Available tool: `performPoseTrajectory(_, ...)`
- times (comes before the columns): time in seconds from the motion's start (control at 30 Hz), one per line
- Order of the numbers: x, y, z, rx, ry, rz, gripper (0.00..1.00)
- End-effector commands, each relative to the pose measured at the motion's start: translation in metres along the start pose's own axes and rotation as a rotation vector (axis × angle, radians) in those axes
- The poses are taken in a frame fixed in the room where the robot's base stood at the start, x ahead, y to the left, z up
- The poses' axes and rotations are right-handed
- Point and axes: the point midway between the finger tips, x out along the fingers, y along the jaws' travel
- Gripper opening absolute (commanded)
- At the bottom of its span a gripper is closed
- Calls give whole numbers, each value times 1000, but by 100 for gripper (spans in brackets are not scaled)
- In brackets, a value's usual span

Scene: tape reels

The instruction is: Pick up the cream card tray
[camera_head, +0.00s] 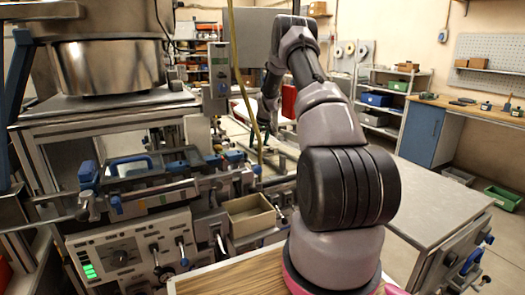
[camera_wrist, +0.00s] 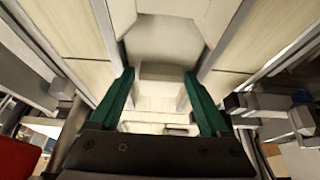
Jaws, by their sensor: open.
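A cream open-topped tray (camera_head: 250,218), which looks like the card tray, sits at the front of the machine bench, left of my arm's base. Its inside looks empty. My gripper (camera_head: 259,137) is farther back, above and beyond the tray, over the machine and well apart from it. In the wrist view my gripper (camera_wrist: 160,84) shows two green fingers spread apart with nothing held between them. Pale panels fill the view beyond the fingers; I cannot tell whether any of them is the tray.
A control panel (camera_head: 131,254) with levers and a steel drum (camera_head: 108,66) stand at the left. A bare grey tabletop (camera_head: 440,205) is at the right. A thin yellow hose (camera_head: 240,80) hangs near my gripper.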

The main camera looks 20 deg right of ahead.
Motion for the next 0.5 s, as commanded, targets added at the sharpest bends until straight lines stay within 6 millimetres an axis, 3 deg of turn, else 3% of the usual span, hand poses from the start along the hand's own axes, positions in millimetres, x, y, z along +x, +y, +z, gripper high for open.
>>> performPoseTrajectory(0.13,0,0,0,0,0,0,80)
performPoseTrajectory(0.33,0,0,0,-1,0,0,4)
performPoseTrajectory(0.5,-1,0,0,-1,0,0,0)
